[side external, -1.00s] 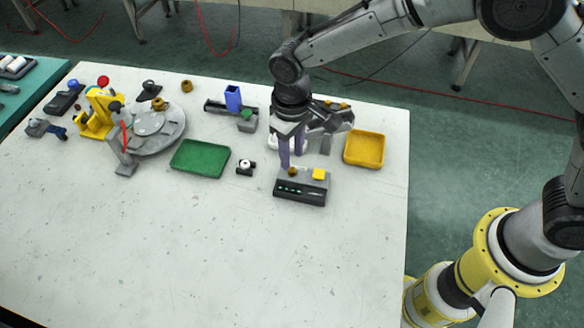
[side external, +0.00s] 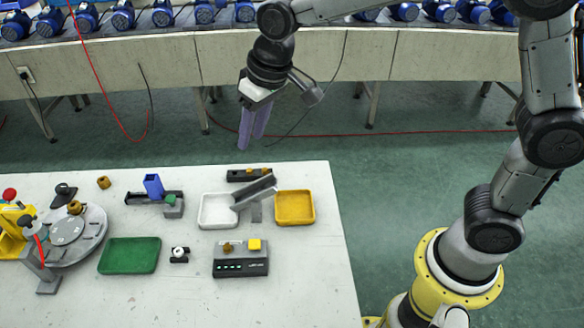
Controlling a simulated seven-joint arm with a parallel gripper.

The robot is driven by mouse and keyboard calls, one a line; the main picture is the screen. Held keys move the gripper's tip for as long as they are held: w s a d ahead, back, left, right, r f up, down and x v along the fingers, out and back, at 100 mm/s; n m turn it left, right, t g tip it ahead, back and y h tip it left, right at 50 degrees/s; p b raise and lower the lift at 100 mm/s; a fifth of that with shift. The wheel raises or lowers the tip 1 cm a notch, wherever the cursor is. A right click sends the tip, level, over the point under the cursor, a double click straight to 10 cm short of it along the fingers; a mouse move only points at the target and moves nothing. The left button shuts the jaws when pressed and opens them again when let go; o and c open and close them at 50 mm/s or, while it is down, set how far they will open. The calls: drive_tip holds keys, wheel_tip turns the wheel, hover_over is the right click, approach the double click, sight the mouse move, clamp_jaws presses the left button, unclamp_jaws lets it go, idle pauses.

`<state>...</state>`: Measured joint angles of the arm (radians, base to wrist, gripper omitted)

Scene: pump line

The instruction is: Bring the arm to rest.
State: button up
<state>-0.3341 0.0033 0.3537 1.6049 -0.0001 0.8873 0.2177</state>
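My gripper (side external: 251,141) hangs high in the side external view, its two purple fingers pointing down. The fingers look a little apart, and I see nothing between them. In the picture it lies above the far edge of the white table (side external: 200,300), apart from everything on it. My arm arches from its yellow base at the right, over the table's right side, to the gripper.
The table holds a green tray (side external: 129,256), a white tray (side external: 217,212) with a grey chute (side external: 255,190), a yellow tray (side external: 295,208), a black button box (side external: 240,262) and a round turntable (side external: 80,240). Blue pumps (side external: 162,14) line the conveyor behind. The near table is clear.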

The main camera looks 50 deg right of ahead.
drive_tip(key=s+d+r+m+t, duration=0.2)
drive_tip(key=s+d+r+t, duration=0.1)
drive_tip(key=s+d+r, duration=0.7)
drive_tip(key=s+d+f, duration=0.2)
drive_tip(key=s+f, duration=0.2)
drive_tip(key=s, duration=0.3)
drive_tip(key=s+d+f+h, duration=0.1)
drive_tip(key=s+d+f, duration=0.1)
drive_tip(key=s+f, duration=0.2)
drive_tip(key=s, duration=0.3)
drive_tip(key=shift+s+d+n+g, duration=0.15)
drive_tip(key=shift+s+n+g, duration=0.15)
drive_tip(key=shift+s, duration=0.05)
